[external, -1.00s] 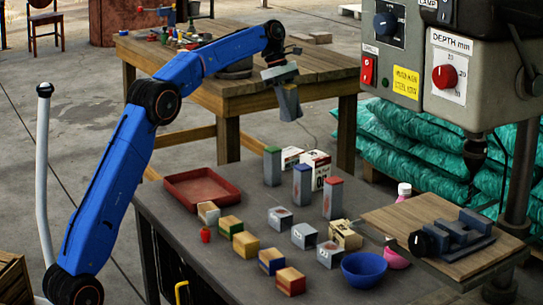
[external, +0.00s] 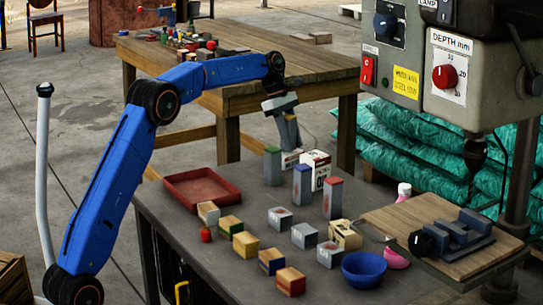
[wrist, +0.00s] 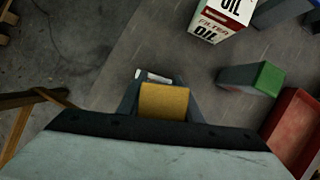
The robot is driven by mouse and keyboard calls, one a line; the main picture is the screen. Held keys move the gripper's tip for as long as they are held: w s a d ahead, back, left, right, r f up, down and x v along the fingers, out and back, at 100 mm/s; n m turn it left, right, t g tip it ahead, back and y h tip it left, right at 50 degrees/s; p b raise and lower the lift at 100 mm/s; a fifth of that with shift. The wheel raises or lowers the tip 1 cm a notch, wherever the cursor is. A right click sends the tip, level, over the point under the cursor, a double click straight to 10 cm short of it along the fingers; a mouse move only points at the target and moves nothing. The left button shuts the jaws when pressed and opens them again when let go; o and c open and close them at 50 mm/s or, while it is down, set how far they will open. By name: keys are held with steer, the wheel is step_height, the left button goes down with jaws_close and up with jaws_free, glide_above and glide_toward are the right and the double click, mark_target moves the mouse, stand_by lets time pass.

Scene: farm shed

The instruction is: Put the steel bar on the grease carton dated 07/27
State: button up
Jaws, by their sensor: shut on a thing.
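My gripper (external: 286,122) is shut on a bar with a yellow end (wrist: 164,101); its grey side (external: 292,134) shows in the external view. It hangs slightly tilted above the far edge of the dark bench. A low white carton (external: 291,158) stands below it, and part of a white thing (wrist: 153,75) shows just beyond the bar in the wrist view. A taller white oil filter carton (external: 317,166) stands to its right, also in the wrist view (wrist: 216,20). No date is legible, so I cannot tell which carton is dated 07/27.
Green-topped (external: 272,168), blue-topped (external: 302,186) and red-topped (external: 333,200) upright blocks stand near the cartons. A red tray (external: 168,187) lies left. Several small boxes, a blue bowl (external: 364,284) and the drill press table (external: 375,217) fill the front and right.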

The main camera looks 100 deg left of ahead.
steer(key=shift+f, duration=0.25)
steer(key=shift+f, duration=0.1)
steer(key=o, duration=1.2)
steer(key=v, duration=1.2)
